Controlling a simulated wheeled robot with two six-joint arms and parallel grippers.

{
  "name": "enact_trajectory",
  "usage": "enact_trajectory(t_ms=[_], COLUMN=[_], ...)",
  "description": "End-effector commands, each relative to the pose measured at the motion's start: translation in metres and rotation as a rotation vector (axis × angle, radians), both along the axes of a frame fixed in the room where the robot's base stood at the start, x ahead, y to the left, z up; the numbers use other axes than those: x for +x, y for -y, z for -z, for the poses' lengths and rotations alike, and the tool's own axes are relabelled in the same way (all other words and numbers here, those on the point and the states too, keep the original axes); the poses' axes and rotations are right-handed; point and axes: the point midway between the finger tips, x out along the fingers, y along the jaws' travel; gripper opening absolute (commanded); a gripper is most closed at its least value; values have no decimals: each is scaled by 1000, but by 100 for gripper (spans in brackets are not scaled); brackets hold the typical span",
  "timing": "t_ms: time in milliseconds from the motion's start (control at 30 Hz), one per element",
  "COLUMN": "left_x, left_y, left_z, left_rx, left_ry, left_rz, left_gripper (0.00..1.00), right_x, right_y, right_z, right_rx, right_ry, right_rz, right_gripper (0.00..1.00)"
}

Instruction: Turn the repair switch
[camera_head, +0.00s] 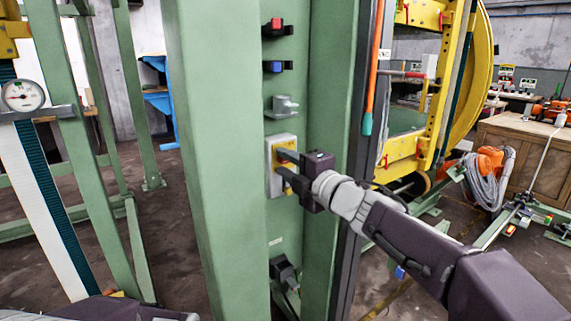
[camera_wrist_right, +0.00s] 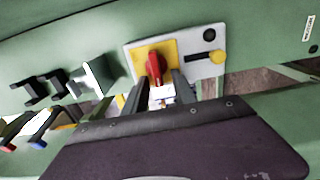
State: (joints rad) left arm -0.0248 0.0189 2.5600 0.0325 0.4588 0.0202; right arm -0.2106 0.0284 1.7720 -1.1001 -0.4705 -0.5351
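The repair switch is a red rotary knob (camera_wrist_right: 155,68) on a yellow plate, set in a pale grey box (camera_wrist_right: 205,68) on a green column. In the head view the box (camera_head: 274,183) is partly covered by my right gripper (camera_head: 279,162). In the right wrist view my right gripper (camera_wrist_right: 161,82) is open, its two dark fingers pointing at the knob, one toward each side. The knob shows between and just beyond the fingertips; I cannot tell whether they touch it. My left gripper is not in view; only part of my left arm shows at the bottom left.
Above the box the green column (camera_head: 222,150) carries a grey bracket (camera_head: 285,106), a blue-marked holder (camera_head: 275,66) and a red-marked holder (camera_head: 276,27). A dark fitting (camera_head: 283,270) is below. An orange pole (camera_head: 373,70) stands right of the column.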

Motion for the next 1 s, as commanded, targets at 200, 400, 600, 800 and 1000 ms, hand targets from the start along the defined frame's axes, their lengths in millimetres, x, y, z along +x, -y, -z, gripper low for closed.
enact_trajectory(t_ms=[200, 400, 600, 800, 1000], left_x=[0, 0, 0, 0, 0], left_y=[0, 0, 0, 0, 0], left_z=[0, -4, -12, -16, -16], left_rx=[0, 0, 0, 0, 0], left_ry=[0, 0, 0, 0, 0], left_rz=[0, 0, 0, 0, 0], left_gripper=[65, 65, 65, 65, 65], right_x=[0, -17, -53, -72, -74], right_y=[0, 13, 40, 53, 54], right_z=[-1, -3, -3, -1, 0], right_rx=[1, 1, 1, 1, 1], right_ry=[1, 3, 1, 1, 1], right_rz=[-1, 2, 3, 1, 0], right_gripper=[33, 33, 33, 33, 33])
